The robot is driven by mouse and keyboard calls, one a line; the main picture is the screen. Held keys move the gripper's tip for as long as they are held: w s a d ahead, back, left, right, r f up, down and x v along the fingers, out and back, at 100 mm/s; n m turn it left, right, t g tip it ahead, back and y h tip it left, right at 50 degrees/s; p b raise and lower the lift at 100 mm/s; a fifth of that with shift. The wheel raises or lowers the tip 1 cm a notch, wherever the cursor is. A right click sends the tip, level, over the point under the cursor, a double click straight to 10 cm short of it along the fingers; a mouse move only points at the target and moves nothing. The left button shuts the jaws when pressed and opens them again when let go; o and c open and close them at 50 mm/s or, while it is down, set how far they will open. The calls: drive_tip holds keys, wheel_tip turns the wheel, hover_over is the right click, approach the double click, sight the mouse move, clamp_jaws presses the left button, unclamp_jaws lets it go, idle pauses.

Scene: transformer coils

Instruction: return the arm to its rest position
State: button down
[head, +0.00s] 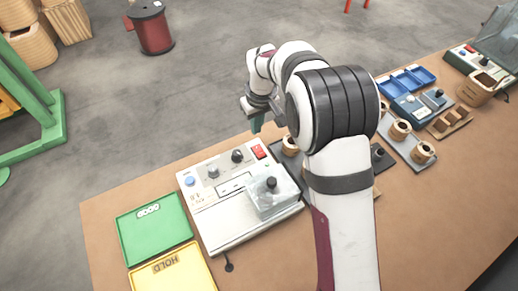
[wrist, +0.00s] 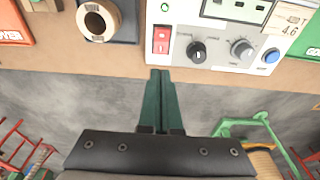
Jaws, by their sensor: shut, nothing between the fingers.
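My gripper (wrist: 161,78) is shut and empty in the wrist view, its two dark green fingers pressed together. The fingertips point at the table edge just below the front panel of the white tester box. In the head view my gripper (head: 256,124) hangs beyond the table's far edge, to the upper right of the tester (head: 229,229). My white arm with the dark ribbed joint rises from the bottom and bends toward the gripper. It hides part of the table behind it.
A clear-covered fixture (head: 272,197) is on the tester. A green tray (head: 154,234) and a yellow tray (head: 172,272) lie to its left. Several wound coils (head: 400,130) stand on grey plates at right, near a blue tray (head: 407,79). The floor beyond the table is open near the gripper.

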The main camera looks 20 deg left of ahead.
idle(0.3)
drive_tip(key=s+d+r+m, duration=0.5)
drive_tip(key=s+d+r, duration=0.1)
drive_tip(key=s+d, duration=0.25)
drive_tip(key=s+d+r+m, duration=0.4)
drive_tip(key=s+d+r, duration=0.2)
drive_tip(key=s+d, duration=0.25)
drive_tip(key=s+d+m, duration=0.2)
drive_tip(key=s, duration=0.4)
drive_tip(key=s+d+f+m+g, duration=0.1)
drive_tip(key=s+d+m, duration=0.1)
drive_tip(key=s, duration=0.5)
drive_tip(key=shift+s+m+y, duration=0.3)
drive_tip(key=shift+m, duration=0.5)
